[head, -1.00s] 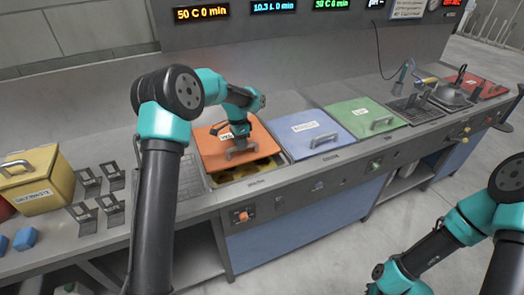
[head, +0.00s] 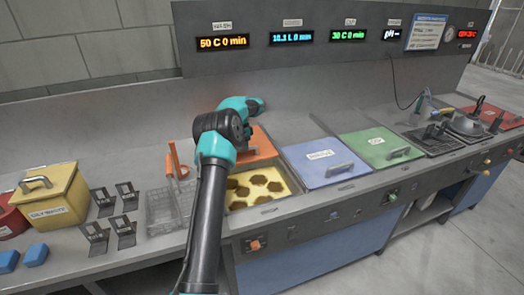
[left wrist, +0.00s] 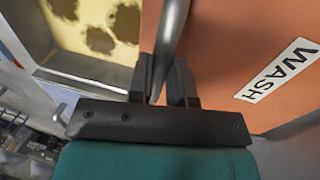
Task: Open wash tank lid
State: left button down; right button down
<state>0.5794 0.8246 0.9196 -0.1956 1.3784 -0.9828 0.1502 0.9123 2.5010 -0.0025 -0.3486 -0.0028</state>
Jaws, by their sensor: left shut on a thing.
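The orange wash tank lid (head: 258,146) is raised at the back of the wash tank in the head view, partly hidden by my left arm. The tank's yellow inside (head: 258,201), with dark hexagonal patches, is exposed in front of it. In the left wrist view, the orange lid (left wrist: 225,40) bears a white WASH label (left wrist: 280,70). My left gripper (left wrist: 162,78) is shut on the lid's grey metal handle (left wrist: 172,30), which runs between its fingers. In the head view, my left arm hides these fingers. My right gripper is not in view.
A blue lid (head: 318,162) and a green lid (head: 375,148) lie flat to the right. Left of the tank are wire baskets (head: 162,212), an upright orange piece (head: 174,160), metal holders (head: 120,232) and a yellow box (head: 50,203).

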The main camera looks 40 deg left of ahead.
pick_arm(q)
jog(key=shift+w+a, duration=0.1)
jog(key=shift+a, duration=0.2)
jog(key=c, duration=1.1)
grip_release()
jog(key=shift+o, duration=0.2)
jog(key=shift+r, duration=0.1)
